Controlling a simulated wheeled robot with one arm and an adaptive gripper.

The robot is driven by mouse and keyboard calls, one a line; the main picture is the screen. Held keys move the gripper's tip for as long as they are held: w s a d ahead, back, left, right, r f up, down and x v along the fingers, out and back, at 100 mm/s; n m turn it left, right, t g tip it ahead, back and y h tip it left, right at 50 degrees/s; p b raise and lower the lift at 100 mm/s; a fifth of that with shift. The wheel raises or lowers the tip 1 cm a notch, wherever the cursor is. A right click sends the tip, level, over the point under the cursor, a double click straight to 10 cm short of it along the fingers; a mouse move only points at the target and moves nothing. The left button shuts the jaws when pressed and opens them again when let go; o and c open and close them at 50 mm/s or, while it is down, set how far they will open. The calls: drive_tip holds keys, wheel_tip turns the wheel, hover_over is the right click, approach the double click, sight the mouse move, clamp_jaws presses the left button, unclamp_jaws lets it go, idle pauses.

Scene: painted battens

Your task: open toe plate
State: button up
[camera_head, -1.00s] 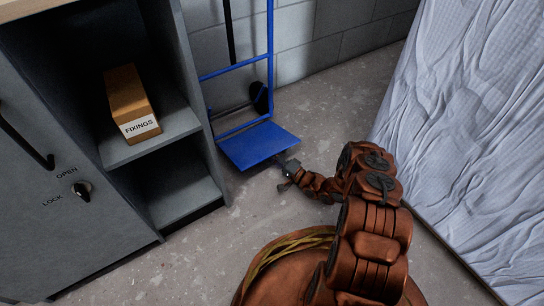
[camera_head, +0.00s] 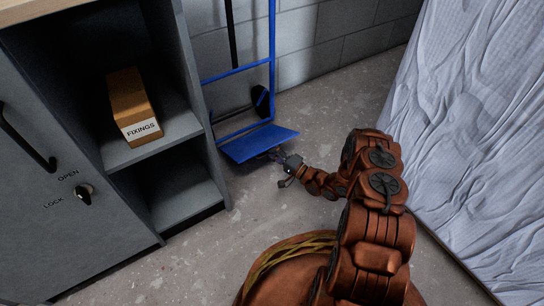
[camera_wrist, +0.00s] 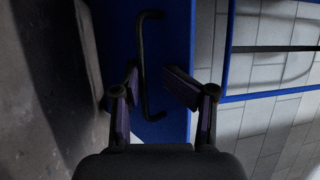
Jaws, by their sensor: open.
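The toe plate (camera_head: 258,143) is the blue plate at the foot of the blue hand truck (camera_head: 236,70). In the wrist view the plate's blue face (camera_wrist: 172,35) fills the middle and carries a long black bar handle (camera_wrist: 141,55). My gripper (camera_head: 274,153) is at the plate's near edge in the head view. In the wrist view my gripper (camera_wrist: 155,85) is open, with one finger on each side of the handle. I cannot tell whether either finger touches it. The fingertips are small and partly dark in the head view.
A grey cabinet (camera_head: 165,152) stands close on the left, with a FIXINGS box (camera_head: 133,105) on its shelf. A block wall (camera_head: 340,40) is behind the truck. A white sheet-covered panel (camera_head: 470,130) stands on the right. The concrete floor (camera_head: 320,115) between is clear.

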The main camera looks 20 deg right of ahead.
sight(271, 146)
drive_tip(key=shift+r, duration=2.3)
drive_tip(key=s+d+f+b, duration=0.1)
drive_tip(key=s+d+f, duration=0.2)
drive_tip(key=f, duration=0.4)
drive_tip(key=shift+s+d, duration=0.25)
drive_tip(key=shift+d, duration=0.55)
drive_tip(key=shift+c, duration=0.5)
